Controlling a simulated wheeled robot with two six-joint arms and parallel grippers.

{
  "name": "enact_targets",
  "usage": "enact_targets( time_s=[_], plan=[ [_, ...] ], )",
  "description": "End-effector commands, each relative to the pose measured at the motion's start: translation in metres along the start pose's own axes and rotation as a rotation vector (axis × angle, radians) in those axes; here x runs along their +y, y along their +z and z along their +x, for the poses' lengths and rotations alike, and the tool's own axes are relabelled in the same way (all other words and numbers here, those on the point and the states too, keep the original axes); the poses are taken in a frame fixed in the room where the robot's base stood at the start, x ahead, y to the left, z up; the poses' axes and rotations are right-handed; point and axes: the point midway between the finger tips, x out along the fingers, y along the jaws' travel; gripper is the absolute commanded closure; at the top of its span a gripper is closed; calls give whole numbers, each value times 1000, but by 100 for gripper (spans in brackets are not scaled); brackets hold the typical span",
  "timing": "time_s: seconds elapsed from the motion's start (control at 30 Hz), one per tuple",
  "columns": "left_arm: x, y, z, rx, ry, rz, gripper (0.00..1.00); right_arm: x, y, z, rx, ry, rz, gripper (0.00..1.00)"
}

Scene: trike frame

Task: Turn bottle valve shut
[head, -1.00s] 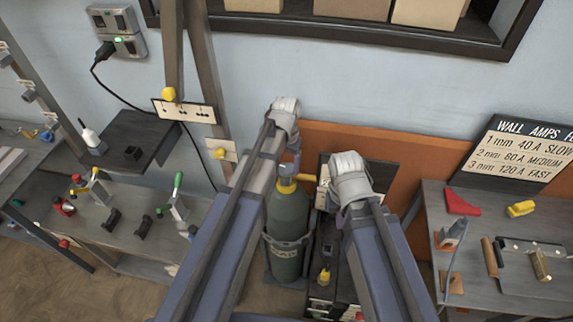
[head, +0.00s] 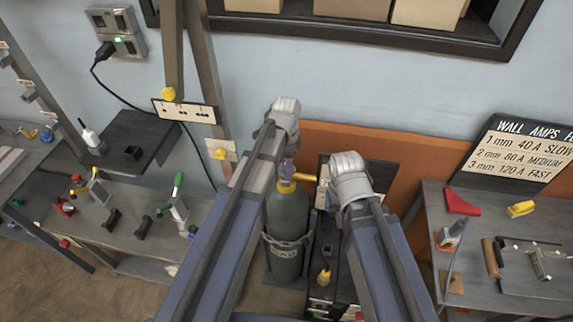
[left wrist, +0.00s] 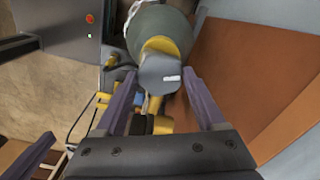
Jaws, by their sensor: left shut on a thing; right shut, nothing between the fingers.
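A dark green gas bottle (head: 287,222) stands upright at the middle of the head view, strapped in a holder. It has a yellow collar (head: 287,187) at its neck. In the left wrist view the bottle's grey round valve knob (left wrist: 160,72), with a white mark, sits between the purple fingers of my left gripper (left wrist: 163,100). My left gripper (head: 289,170) is shut on this knob from above; the arm partly hides it in the head view. My right gripper (head: 340,217) is shut and empty, right of the bottle, its fingers mostly hidden by the wrist.
A dark machine (head: 330,258) stands right beside the bottle. An orange panel (head: 400,205) is behind. Benches with tools stand left (head: 130,230) and right (head: 510,225). A sign with amp settings (head: 518,155) leans at the right wall.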

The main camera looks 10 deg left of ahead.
Motion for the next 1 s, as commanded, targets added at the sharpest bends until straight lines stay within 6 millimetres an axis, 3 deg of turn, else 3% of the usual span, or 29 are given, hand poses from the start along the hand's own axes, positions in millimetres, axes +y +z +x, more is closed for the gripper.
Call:
enact_targets(
  time_s=[0.5,1.0],
  plan=[
    [1,0,0,-1,1,324,84,0,0,0,0,0,0,100],
    [1,0,0,-1,1,389,84,0,0,0,0,0,0,100]
  ],
)
